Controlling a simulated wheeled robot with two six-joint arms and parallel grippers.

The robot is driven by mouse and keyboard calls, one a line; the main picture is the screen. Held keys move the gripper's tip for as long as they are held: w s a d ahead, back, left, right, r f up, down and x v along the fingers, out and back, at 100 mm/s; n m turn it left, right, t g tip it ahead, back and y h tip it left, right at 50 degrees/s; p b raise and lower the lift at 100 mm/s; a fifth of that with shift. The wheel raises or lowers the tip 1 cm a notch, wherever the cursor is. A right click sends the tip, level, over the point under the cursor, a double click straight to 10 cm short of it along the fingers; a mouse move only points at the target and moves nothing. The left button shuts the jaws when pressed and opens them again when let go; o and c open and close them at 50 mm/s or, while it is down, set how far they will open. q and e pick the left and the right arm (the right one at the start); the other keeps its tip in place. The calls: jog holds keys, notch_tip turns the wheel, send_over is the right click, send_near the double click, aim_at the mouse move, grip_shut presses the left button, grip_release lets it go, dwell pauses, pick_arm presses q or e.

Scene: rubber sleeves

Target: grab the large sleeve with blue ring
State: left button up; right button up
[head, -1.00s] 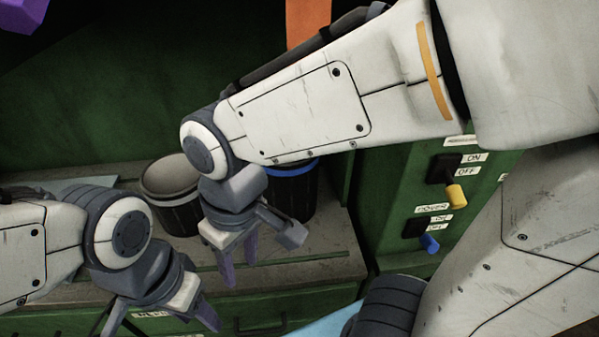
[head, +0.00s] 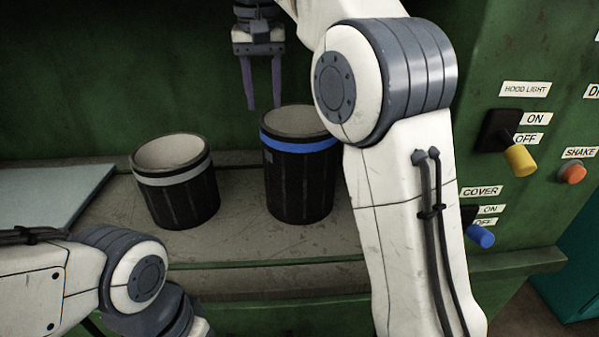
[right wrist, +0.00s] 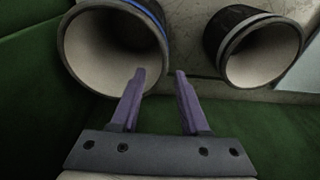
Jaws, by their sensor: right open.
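The large sleeve with the blue ring (head: 300,180) stands upright on the bench, black outside and pale inside. In the right wrist view the same blue-ringed sleeve (right wrist: 85,72) shows its open mouth at the upper left. My right gripper (head: 262,106) is open and empty, pointing down above and behind the sleeve's back rim. In the right wrist view its two purple fingers (right wrist: 160,71) are apart, the left one overlapping the sleeve's rim in the picture. My left arm is at the lower left of the head view; its fingers are out of view.
A smaller black sleeve with a grey-white ring (head: 178,190) stands to the left, and also shows in the right wrist view (right wrist: 215,45). A pale plate (head: 45,195) lies at far left. The green wall is close behind; a switch panel (head: 525,150) is at right.

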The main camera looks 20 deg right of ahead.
aim_at(264, 114)
jog(key=f, duration=0.1)
jog(key=f+b, duration=0.1)
jog(key=f, duration=0.2)
jog(key=shift+w, duration=0.25)
jog(key=f+b, duration=0.2)
jog(key=f, duration=0.1)
jog(key=f+b, duration=0.1)
jog(key=f, duration=0.1)
jog(key=shift+w+a, duration=0.2)
jog(key=shift+w, duration=0.2)
grip_shut()
jog(key=shift+r, duration=0.15)
dwell(0.5)
